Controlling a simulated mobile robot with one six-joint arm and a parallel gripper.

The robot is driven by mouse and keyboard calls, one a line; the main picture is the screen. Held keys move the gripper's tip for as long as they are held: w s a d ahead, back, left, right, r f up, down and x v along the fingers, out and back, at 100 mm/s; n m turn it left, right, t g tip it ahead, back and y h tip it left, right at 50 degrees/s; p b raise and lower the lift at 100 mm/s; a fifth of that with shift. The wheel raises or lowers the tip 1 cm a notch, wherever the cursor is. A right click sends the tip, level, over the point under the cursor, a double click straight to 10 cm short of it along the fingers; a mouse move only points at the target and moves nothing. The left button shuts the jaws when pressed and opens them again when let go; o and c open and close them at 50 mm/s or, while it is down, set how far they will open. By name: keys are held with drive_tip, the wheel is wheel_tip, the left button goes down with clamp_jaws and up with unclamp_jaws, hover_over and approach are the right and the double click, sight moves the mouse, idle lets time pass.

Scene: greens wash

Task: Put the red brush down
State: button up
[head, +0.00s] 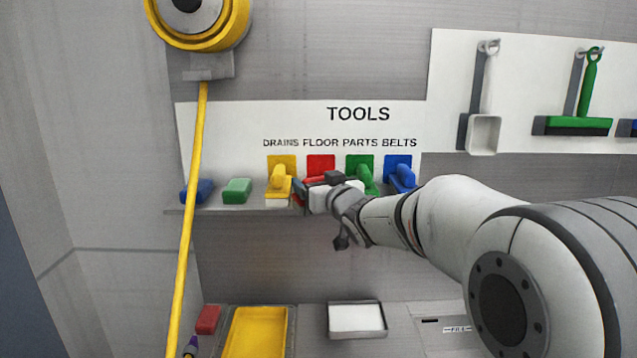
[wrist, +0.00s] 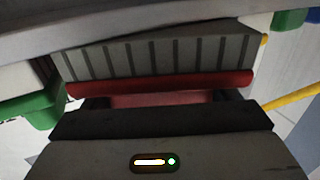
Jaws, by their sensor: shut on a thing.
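My gripper (head: 310,192) is at the tool shelf, in front of the red square (head: 320,163) under the word FLOOR. It is shut on the red brush (wrist: 160,86), whose red body and grey bristle block (wrist: 155,55) fill the middle of the wrist view. In the head view the gripper hides most of the brush. The shelf (head: 240,209) runs below the gripper. I cannot tell whether the brush touches it.
A yellow brush (head: 279,180) is close on the left, a green brush (head: 365,177) on the right, with a blue brush (head: 402,177) beyond. Green (head: 237,190) and blue (head: 198,190) blocks sit further left. A yellow hose (head: 190,200) hangs across the shelf. Trays stand below.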

drive_tip(key=o, duration=1.1)
drive_tip(key=shift+c, duration=0.2)
drive_tip(key=shift+r, duration=0.1)
drive_tip(key=b+v, duration=0.2)
drive_tip(key=v, duration=1)
drive_tip(key=s+d+f+m+g+h, duration=0.45)
drive_tip(key=s+d+f+h, duration=0.35)
drive_tip(key=f, duration=0.3)
drive_tip(key=s+f+g, duration=0.4)
drive_tip(key=s+f, duration=0.1)
drive_tip(key=s, duration=0.4)
drive_tip(key=s+d+f+g+y, duration=0.1)
drive_tip(key=s+f+g, duration=0.4)
drive_tip(key=s, duration=0.4)
drive_tip(key=shift+d+f, duration=0.2)
drive_tip(key=shift+f, duration=0.2)
drive_tip(key=shift+w, duration=0.1)
